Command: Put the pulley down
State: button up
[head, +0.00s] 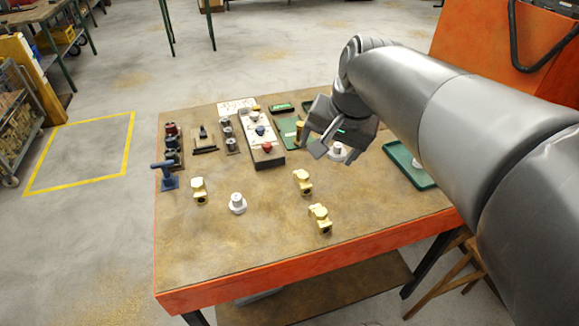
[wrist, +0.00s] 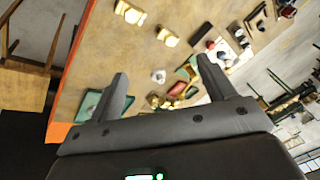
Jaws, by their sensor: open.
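A small white stepped round part, which looks like a pulley (head: 337,154), stands on the table just right of and below my gripper in the head view. A similar white part (head: 237,204) stands alone toward the table's front left, and another pale one (head: 417,163) is at the green tray on the right. My gripper (head: 314,143) is open and empty above the table. In the wrist view a white round part (wrist: 158,76) shows between the spread fingers (wrist: 162,68), on the table beyond them and apart from them.
Several yellow brass fittings (head: 302,182) stand on the wooden table (head: 270,245). A blue tool (head: 168,178) is at the left edge. A white board with coloured knobs (head: 258,128) and a green mat (head: 288,133) lie at the back. A green tray (head: 398,152) is at right.

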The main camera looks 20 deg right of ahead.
jog(key=s+a+f+n+t, duration=0.1)
jog(key=s+a+f+n, duration=0.3)
jog(key=s+a+n, duration=0.3)
jog(key=shift+s+h, duration=0.3)
jog(key=shift+s, duration=0.5)
jog(key=shift+a, duration=0.1)
jog(key=c, duration=0.5)
jog(key=shift+w, duration=0.1)
jog(key=m+g, duration=0.5)
send_over(236, 197)
notch_tip(236, 197, down, 11)
notch_tip(236, 197, down, 11)
jog(key=shift+r, duration=0.15)
